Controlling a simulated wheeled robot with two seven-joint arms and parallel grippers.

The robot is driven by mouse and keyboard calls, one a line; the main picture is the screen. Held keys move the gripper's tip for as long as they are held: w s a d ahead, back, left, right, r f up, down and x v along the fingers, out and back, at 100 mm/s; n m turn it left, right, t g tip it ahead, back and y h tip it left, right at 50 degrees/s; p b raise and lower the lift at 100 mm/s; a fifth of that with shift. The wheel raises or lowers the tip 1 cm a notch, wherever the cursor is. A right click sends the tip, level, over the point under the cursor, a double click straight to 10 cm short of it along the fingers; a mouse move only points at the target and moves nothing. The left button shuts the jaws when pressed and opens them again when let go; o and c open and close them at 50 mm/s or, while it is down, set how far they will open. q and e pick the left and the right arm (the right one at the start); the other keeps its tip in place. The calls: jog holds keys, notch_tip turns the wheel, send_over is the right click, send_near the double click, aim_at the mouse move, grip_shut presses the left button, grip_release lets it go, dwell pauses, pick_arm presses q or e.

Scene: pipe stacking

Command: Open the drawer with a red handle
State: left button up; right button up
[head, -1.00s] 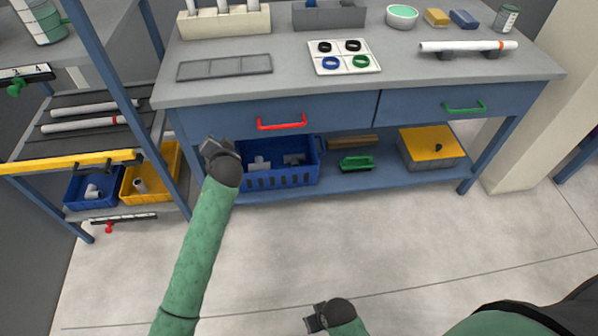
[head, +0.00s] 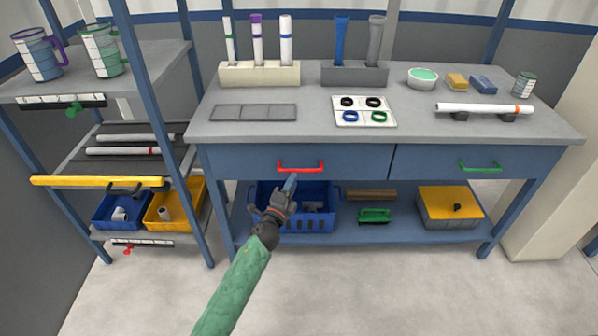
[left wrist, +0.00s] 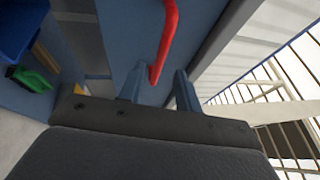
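The red handle (head: 300,166) is on the front of the left drawer (head: 236,163) under the workbench top. The drawer looks shut. My left gripper (head: 290,183) is just below the handle in the head view, with its fingers pointing up toward it. In the left wrist view, the two fingers (left wrist: 158,88) stand apart with a gap between them. The red handle (left wrist: 166,40) shows just beyond the fingertips, its end near the gap. Nothing is held between the fingers. My right gripper is not in view.
The right drawer has a green handle (head: 480,167). A blue crate (head: 300,222) is on the shelf below, behind my left gripper. A yellow-lidded box (head: 450,204) is at the shelf's right. A shelving rack with a yellow bar (head: 97,181) stands at left.

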aim_at(298, 171)
pick_arm(q)
jog(key=shift+x, duration=3.05)
grip_shut()
